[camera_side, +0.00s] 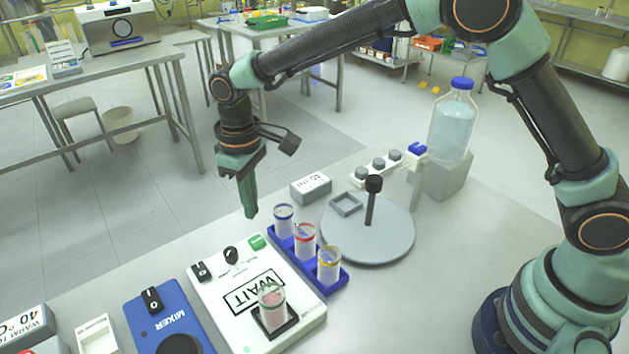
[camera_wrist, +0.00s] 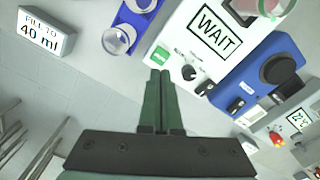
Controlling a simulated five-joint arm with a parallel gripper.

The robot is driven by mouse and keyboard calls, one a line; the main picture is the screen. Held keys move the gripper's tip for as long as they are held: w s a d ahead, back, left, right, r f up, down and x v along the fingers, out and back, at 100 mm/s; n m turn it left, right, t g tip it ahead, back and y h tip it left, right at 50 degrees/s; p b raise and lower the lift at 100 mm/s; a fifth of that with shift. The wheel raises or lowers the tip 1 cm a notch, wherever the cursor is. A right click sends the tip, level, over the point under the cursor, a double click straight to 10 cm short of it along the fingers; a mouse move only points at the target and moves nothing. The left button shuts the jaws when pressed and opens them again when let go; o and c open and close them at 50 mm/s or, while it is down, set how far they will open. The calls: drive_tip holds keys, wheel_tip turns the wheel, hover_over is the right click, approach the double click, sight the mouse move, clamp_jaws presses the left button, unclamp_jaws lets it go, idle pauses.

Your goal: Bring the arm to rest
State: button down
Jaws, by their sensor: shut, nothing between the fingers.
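My gripper (camera_side: 250,214) hangs pointing down near the far edge of the table, behind the WAIT device and left of the blue vial rack. It is shut and empty, with its fingers together in the wrist view (camera_wrist: 160,75). It appears above the surface and touches nothing that I can see. My arm reaches over from its base at the right side of the table.
A white WAIT device (camera_side: 215,289) holds a vial of pinkish liquid (camera_side: 271,299). A blue rack (camera_side: 334,286) holds three vials. A blue mixer (camera_side: 140,310), a round grey stand (camera_side: 395,243), a display block (camera_side: 311,187) and a large bottle (camera_side: 451,125) stand around.

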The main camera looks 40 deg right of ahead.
drive_tip(key=s+d+r+m+t, duration=0.2)
drive_tip(key=s+d+r, duration=0.2)
drive_tip(key=d+r, duration=0.4)
drive_tip(key=s+d+r+m+t, duration=0.2)
drive_tip(key=s+d+r, duration=0.3)
drive_tip(key=d, duration=0.5)
drive_tip(key=s+d+m+t, duration=0.1)
drive_tip(key=s+d+m, duration=0.1)
drive_tip(key=s+d, duration=0.3)
drive_tip(key=shift+s+d+r+t, duration=0.2)
drive_tip(key=shift+s+d+t, duration=0.15)
drive_tip(key=shift+s, duration=0.3)
idle(1.6)
